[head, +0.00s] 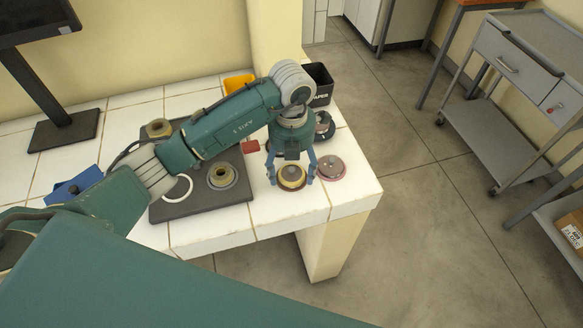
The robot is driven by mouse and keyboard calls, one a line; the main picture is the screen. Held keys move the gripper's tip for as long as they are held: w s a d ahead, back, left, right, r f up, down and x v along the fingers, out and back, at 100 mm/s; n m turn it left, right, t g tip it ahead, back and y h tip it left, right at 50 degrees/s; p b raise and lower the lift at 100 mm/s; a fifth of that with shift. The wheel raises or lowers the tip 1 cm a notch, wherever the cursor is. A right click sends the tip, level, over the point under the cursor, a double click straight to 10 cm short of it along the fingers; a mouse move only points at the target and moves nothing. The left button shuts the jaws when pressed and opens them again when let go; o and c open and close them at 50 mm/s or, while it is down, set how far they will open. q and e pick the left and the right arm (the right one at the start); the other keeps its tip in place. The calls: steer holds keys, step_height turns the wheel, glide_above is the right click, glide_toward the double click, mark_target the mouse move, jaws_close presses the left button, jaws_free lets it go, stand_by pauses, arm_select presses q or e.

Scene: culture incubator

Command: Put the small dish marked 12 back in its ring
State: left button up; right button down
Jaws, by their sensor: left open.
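My left gripper (291,179) points down at the front right of the white tiled bench, its fingers open on either side of a small round dish (291,174) with a yellowish top and brown base. I cannot tell whether the fingers touch it. No number is legible on any dish, so I cannot tell which is marked 12. A white ring (178,189), apparently empty, lies on the dark mat (215,203), partly hidden by my left arm. My right gripper is not in view.
A pinkish round piece (331,167) stands close right of the gripper, near the bench edge. Another beige piece (159,128) is at the mat's back. A black bin (319,86), a yellow container (239,83) and a red block (250,147) are behind. A monitor stand (65,130) is left.

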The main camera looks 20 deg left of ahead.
arm_select(q)
step_height(320, 180, up, 7)
steer(key=shift+w+f+b, duration=0.1)
steer(key=shift+w+b, duration=0.05)
steer(key=shift+b, duration=0.8)
step_height(320, 180, up, 5)
steer(key=shift+s+f, duration=0.1)
steer(key=shift+s, duration=0.1)
